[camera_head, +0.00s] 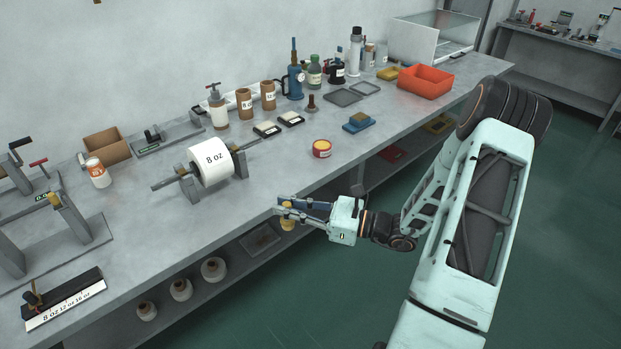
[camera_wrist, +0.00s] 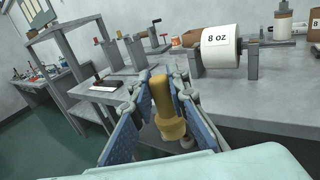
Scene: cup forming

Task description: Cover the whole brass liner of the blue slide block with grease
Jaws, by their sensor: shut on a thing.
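A blue block (camera_head: 358,124) with a tan-yellow top piece lies near the front edge of the bench, right of centre. It looks like the slide block; whether its surface bears grease is too small to tell. A red tin (camera_head: 321,149) with yellow on top, perhaps grease, stands to its left. My gripper (camera_head: 284,209) is in front of the bench edge, left of and nearer than the tin, apart from both. It is shut on a yellow-ochre tool (camera_wrist: 166,105), which stands between the blue finger pads in the wrist view, with a wider collar low down. Its working end is not clear.
A white "8 oz" roll (camera_head: 211,162) on a stand occupies the bench left of the tin. Small black-and-white pads (camera_head: 267,129), bottles and an orange bin (camera_head: 425,82) stand behind. Several pale pots (camera_head: 213,269) sit on the lower shelf. Bench around the tin is clear.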

